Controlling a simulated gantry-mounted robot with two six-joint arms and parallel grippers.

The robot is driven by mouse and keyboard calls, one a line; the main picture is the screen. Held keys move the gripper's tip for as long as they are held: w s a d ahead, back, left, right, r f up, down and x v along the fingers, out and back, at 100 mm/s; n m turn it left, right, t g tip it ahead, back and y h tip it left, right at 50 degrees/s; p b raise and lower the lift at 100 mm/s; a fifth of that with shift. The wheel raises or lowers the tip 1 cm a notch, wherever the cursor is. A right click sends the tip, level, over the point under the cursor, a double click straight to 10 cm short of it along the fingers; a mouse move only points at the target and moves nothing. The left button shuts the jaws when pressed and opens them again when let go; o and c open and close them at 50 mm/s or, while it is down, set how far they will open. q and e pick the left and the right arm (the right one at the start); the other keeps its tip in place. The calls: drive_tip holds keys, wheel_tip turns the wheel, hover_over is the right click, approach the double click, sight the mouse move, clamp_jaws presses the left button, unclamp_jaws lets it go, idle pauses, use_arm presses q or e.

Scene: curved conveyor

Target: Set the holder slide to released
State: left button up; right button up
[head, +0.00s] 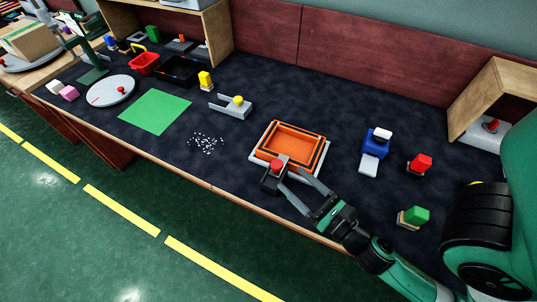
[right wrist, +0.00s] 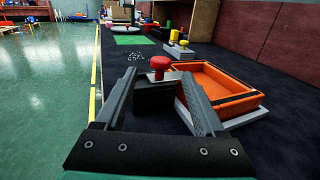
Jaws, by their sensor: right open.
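An orange tray (head: 291,148) sits in a light grey holder (head: 257,156) near the front edge of the bench. At the holder's front corner is a dark block (head: 271,181) with a red knob (head: 277,166) on top, which looks like the slide. My right gripper (head: 291,180) is open and empty, its fingers pointing at the block. In the right wrist view the red knob (right wrist: 160,62) shows between the spread fingertips, and no finger clearly touches it. Which position the slide is in cannot be told. My left gripper is not in view.
Right of the tray stand a blue block with a grey plate (head: 370,164), a red-topped block (head: 420,164) and a green-topped block (head: 413,216). Left are scattered white bits (head: 206,143), a green mat (head: 155,111) and a grey bracket with a yellow knob (head: 232,106).

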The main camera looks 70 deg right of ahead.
sight(280, 162)
drive_tip(key=p+x, duration=0.2)
drive_tip(key=r+p+x, duration=0.1)
drive_tip(key=p+x, duration=0.1)
drive_tip(key=x, duration=0.1)
drive_tip(key=shift+w+d+r, duration=0.15)
drive_tip(key=shift+w+d, duration=0.05)
drive_tip(key=shift+d, duration=0.05)
drive_tip(key=x, duration=0.1)
drive_tip(key=p+x, duration=0.1)
drive_tip(key=x, duration=0.2)
drive_tip(key=shift+w+f+p, duration=0.2)
drive_tip(key=shift+f+p, duration=0.1)
drive_tip(key=shift+p, duration=0.1)
drive_tip(key=shift+w+d+f, duration=0.15)
drive_tip(key=shift+w+d, duration=0.05)
drive_tip(key=shift+w, duration=0.1)
clamp_jaws()
